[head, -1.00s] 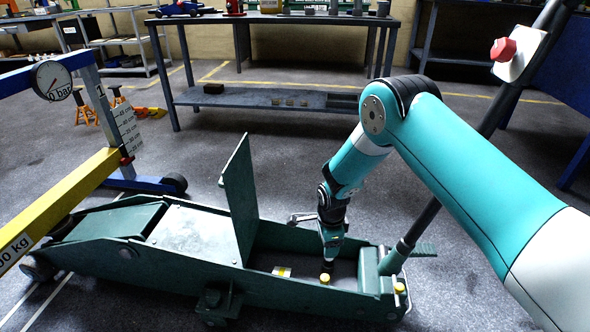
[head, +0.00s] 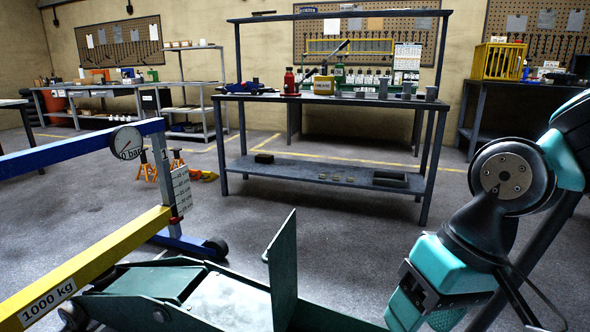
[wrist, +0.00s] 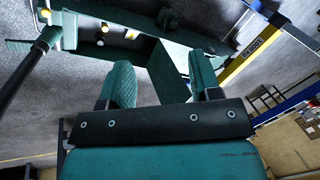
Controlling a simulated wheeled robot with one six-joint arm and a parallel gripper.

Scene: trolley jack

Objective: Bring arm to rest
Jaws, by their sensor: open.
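My arm is folded up at the right of the head view, with its end low in the picture and partly cut off. In the wrist view my gripper (wrist: 160,78) has its two teal fingers apart, with nothing held between them. The green trolley jack (head: 215,300) is at the bottom of the head view, its front part cut off; its cover plate (head: 283,265) stands upright. In the wrist view the jack (wrist: 100,52) lies beyond the fingers, with yellow caps (wrist: 132,34) near its open bay. The fingers appear apart from the jack.
A blue and yellow crane (head: 105,250) marked 1000 kg, with a gauge (head: 126,143), stands at left. A workbench (head: 330,98) with bottles and cups stands behind. Orange axle stands (head: 150,166) are on the floor. The grey floor (head: 350,220) between bench and jack is clear.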

